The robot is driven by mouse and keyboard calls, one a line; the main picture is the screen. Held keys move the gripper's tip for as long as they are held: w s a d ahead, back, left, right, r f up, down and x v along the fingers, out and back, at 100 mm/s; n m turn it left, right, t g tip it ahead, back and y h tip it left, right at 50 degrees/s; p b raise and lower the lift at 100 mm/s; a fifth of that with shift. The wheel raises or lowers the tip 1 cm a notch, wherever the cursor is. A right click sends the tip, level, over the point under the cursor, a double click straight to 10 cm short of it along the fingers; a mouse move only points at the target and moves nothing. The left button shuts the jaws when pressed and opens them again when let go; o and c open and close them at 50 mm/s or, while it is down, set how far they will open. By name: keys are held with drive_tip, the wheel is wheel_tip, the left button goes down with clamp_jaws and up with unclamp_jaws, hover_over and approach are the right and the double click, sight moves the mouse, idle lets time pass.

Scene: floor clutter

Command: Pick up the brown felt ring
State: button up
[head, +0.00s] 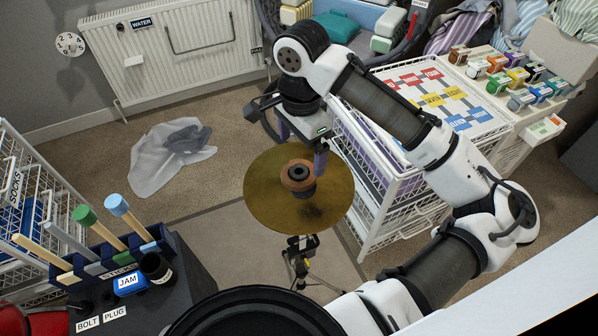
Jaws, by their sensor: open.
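The brown felt ring (291,181) sits at the middle of a round gold cymbal (268,207), around a dark centre piece. The cymbal is on a stand (300,262). My gripper (302,149) is open and empty, pointing down just behind and above the ring, apart from it as far as I can tell. One purple-grey finger shows at its right; the other shows only partly. The ring's top and front are in clear view.
A white wire rack (393,214) with drawers stands close on the right. A dark caddy (101,260) of sticks is at the lower left. A pale cloth (150,165) lies on the floor. A radiator (180,55) is behind.

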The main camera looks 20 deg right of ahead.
sight(300, 167)
drive_tip(key=shift+s+a+f+p, duration=0.1)
drive_tip(key=shift+f+p, duration=0.2)
drive_tip(key=shift+f, duration=1.25)
drive_tip(key=shift+s+f+p, duration=0.1)
drive_tip(key=shift+f+p, duration=0.15)
drive_tip(key=shift+f, duration=1.25)
drive_tip(key=c, duration=1)
